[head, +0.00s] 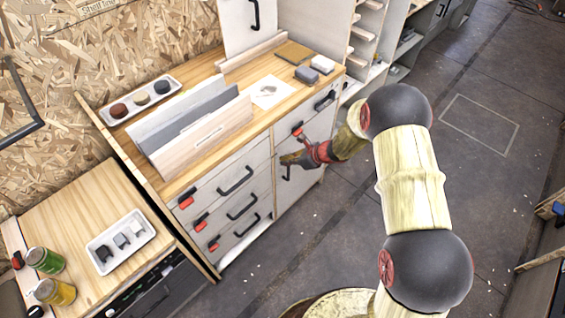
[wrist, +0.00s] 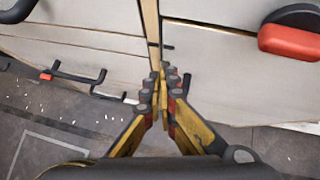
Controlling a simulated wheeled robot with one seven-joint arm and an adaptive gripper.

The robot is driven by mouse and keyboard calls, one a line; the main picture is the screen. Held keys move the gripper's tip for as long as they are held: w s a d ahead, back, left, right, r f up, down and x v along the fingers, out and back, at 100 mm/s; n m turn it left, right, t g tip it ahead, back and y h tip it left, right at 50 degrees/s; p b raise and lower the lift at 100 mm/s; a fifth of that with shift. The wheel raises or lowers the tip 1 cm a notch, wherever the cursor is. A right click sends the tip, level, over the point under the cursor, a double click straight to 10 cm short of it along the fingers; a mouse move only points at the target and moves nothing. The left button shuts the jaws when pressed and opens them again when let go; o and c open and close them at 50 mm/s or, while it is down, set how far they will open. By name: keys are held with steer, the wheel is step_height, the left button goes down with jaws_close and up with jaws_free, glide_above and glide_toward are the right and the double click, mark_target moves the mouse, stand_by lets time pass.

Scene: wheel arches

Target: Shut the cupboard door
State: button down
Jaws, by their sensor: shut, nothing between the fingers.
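The cupboard door (head: 308,143) is the pale panel below the top right drawer of the workbench cabinet. It has a dark handle (head: 287,173) near its left edge. I cannot tell for sure whether the door stands slightly ajar. My gripper (head: 287,160) is at the left part of the door, in front of it and just above the handle. In the wrist view my gripper (wrist: 162,75) is shut and empty, its tips by a seam between two pale panels. The fingers hide part of the panels there, and I cannot tell whether they touch.
Several drawers (head: 236,205) with black handles and red tags stand left of the door. The wooden worktop (head: 262,118) above holds a file rack and small items. Open shelving (head: 375,45) is beyond. The grey floor (head: 335,235) in front is mostly clear.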

steer(key=s+f+p+v, duration=0.1)
steer(key=s+p+v, duration=0.1)
steer(key=v, duration=0.9)
steer(key=shift+p, duration=0.8)
steer(key=shift+s+a, duration=0.15)
steer(key=s+r+n+g+h, duration=0.1)
steer(key=s+r+n+g, duration=0.25)
steer(key=s+n, duration=0.35)
steer(key=s+r+n+g, duration=0.2)
steer(key=s+r+n, duration=0.3)
steer(key=s, duration=0.4)
steer(key=s+d+r+n+t+h, duration=0.2)
steer(key=s+d+r+n, duration=0.1)
steer(key=r, duration=0.5)
steer(key=s+d+r+n+t+h, duration=0.2)
steer(key=s+d+r+n, duration=0.1)
steer(key=s+r+n, duration=0.2)
steer(key=s+d+r+n+t+h, duration=0.2)
steer(key=s+r, duration=0.5)
steer(key=r, duration=0.5)
steer(key=shift+s+d+r+n+h, duration=0.3)
steer(key=shift+s+d+r+n, duration=0.15)
steer(key=shift+n, duration=0.75)
steer(key=shift+w, duration=0.1)
